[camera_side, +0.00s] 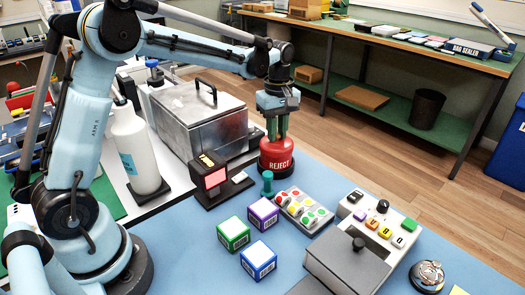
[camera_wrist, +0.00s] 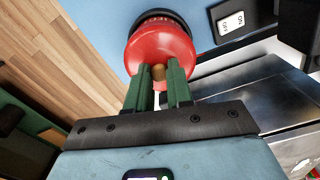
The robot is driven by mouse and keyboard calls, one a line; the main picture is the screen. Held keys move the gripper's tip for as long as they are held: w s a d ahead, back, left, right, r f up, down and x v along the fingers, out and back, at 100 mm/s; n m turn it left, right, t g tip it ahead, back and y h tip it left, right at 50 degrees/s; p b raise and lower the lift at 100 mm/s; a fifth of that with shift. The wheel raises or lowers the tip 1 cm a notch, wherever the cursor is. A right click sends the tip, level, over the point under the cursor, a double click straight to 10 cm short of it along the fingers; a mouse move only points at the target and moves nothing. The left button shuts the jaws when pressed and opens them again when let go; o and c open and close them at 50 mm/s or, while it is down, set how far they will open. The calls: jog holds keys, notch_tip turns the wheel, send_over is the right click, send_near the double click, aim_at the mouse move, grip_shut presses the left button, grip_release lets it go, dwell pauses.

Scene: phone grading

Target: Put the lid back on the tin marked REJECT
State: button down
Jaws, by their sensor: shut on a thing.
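The red tin marked REJECT (camera_side: 277,164) stands upright at the back edge of the blue mat, with a dark band around its foot. My gripper (camera_side: 277,136) points down onto its top from above. In the wrist view, the green fingers of my gripper (camera_wrist: 159,75) are closed around a small brass knob (camera_wrist: 158,72) on the red domed lid (camera_wrist: 160,48). The lid is over the tin; the fingers partly hide the seam, so I cannot tell whether it sits fully down.
A small screen block (camera_side: 212,180), a teal-handled stamp (camera_side: 267,184) and a tray of coloured dots (camera_side: 302,210) stand nearby. A metal box (camera_side: 200,115) is behind to the left. Several boxed cubes (camera_side: 262,214) and a button console (camera_side: 380,228) are nearer the camera.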

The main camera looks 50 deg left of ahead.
dwell(0.4)
jog(key=c, duration=0.9)
grip_release()
jog(key=shift+o, duration=0.3)
jog(key=o, duration=0.4)
jog(key=shift+r, duration=0.1)
jog(key=shift+r, duration=3.4)
jog(key=shift+c, duration=0.4)
grip_shut()
